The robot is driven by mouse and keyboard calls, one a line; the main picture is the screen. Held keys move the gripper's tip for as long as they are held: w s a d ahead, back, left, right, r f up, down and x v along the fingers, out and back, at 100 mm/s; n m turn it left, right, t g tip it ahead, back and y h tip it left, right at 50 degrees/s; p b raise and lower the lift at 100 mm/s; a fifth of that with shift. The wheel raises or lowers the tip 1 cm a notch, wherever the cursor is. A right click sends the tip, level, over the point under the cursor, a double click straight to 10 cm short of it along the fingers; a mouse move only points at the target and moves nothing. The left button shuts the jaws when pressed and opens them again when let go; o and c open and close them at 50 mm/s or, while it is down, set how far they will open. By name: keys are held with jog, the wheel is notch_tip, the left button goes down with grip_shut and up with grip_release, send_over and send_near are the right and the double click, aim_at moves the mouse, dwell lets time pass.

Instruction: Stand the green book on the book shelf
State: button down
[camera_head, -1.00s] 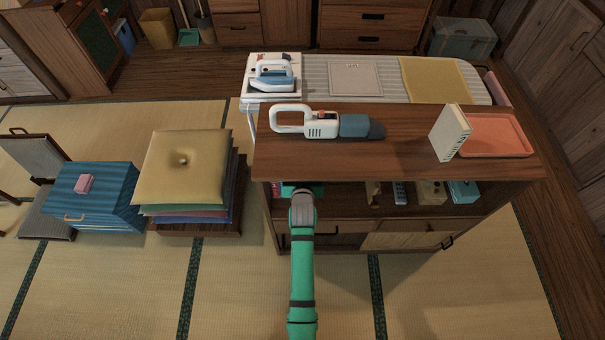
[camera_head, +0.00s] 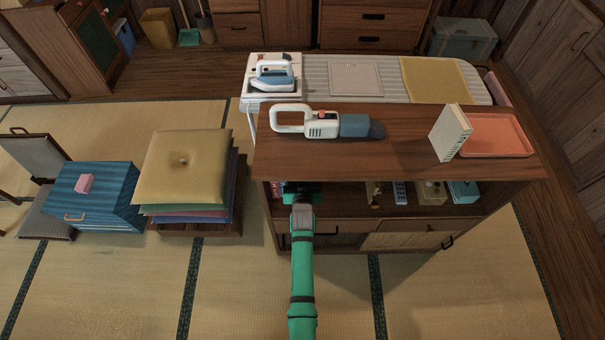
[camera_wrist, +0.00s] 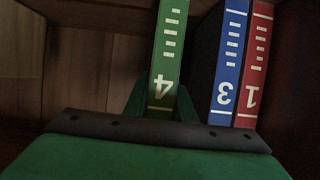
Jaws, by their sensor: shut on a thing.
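The green book (camera_wrist: 167,55) shows its spine with a white "4" in the wrist view, upside down in that picture. My gripper (camera_wrist: 160,102) is shut on the spine's near end, with a green finger on each side. In the head view my gripper (camera_head: 299,194) is at the left end of the book shelf (camera_head: 345,206), under the top board; the green book is hidden there. A blue book (camera_wrist: 228,60) marked "3" and a red book (camera_wrist: 254,62) marked "1" stand beside it, across a narrow dark gap. Whether the green book touches the shelf board I cannot tell.
The cabinet top (camera_head: 410,140) overhangs the shelf and bears a hand vacuum (camera_head: 325,125), a white book (camera_head: 450,132) and an orange tray (camera_head: 497,135). Small boxes (camera_head: 431,193) stand farther right on the shelf. Stacked cushions (camera_head: 183,170) lie to the left.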

jog(key=c, duration=1.5)
grip_release()
jog(key=shift+f, duration=0.1)
jog(key=s+f+v, duration=0.1)
jog(key=f+v, duration=0.1)
jog(key=v, duration=1.4)
jog(key=s+f+v, duration=0.1)
jog(key=f+v, duration=0.2)
jog(key=v, duration=1.4)
jog(key=shift+t, duration=0.9)
jog(key=s+r, duration=0.4)
jog(key=s, duration=0.1)
jog(key=s+r, duration=0.9)
jog(key=s, duration=0.1)
jog(key=shift+s+r, duration=0.2)
jog(key=shift+r, duration=0.15)
